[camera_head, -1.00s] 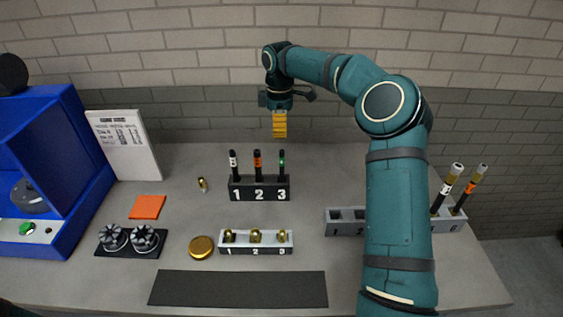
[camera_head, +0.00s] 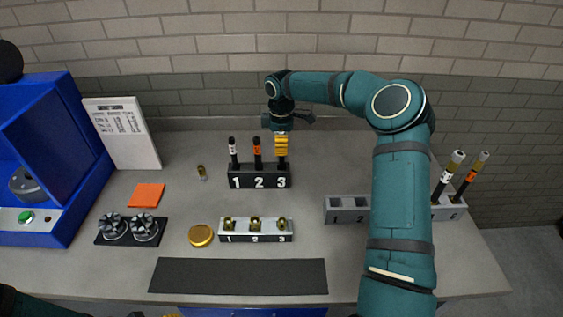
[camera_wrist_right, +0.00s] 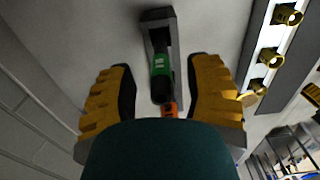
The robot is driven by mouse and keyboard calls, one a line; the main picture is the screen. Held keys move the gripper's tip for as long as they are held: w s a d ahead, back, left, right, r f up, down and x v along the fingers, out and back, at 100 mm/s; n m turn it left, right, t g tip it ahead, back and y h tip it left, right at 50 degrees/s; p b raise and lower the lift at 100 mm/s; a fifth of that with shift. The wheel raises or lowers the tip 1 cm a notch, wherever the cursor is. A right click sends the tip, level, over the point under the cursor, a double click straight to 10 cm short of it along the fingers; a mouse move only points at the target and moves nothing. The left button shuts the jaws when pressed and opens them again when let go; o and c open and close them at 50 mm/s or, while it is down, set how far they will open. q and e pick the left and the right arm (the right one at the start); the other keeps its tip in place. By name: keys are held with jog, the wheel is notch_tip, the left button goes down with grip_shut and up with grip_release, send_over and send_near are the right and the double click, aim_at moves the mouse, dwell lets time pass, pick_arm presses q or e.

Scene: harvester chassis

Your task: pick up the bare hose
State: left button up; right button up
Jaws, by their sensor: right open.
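Three black hoses stand upright in the black rack (camera_head: 240,182) numbered 1, 2 and 3. The hose at 1 (camera_head: 233,153) has a white band and the one at 2 (camera_head: 257,153) an orange band. My right gripper (camera_head: 281,154) is over the hose at 3 and hides its upper part. In the right wrist view the green-banded hose (camera_wrist_right: 161,70) stands between the two yellow fingers of my right gripper (camera_wrist_right: 162,92), which are open with gaps on both sides. Only a small yellow sliver at the bottom edge of the head view may be my left gripper.
A grey block with brass fittings (camera_head: 255,238) stands in front of the rack. A grey holder (camera_head: 347,203) at right carries hoses with fittings (camera_head: 446,180). A blue machine (camera_head: 45,150) is at left. A dark mat (camera_head: 238,276) lies clear in front.

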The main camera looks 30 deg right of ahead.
aim_at(282, 161)
notch_tip(282, 161, down, 3)
jog(key=shift+s+r, duration=0.1)
jog(key=shift+r, duration=0.05)
grip_shut()
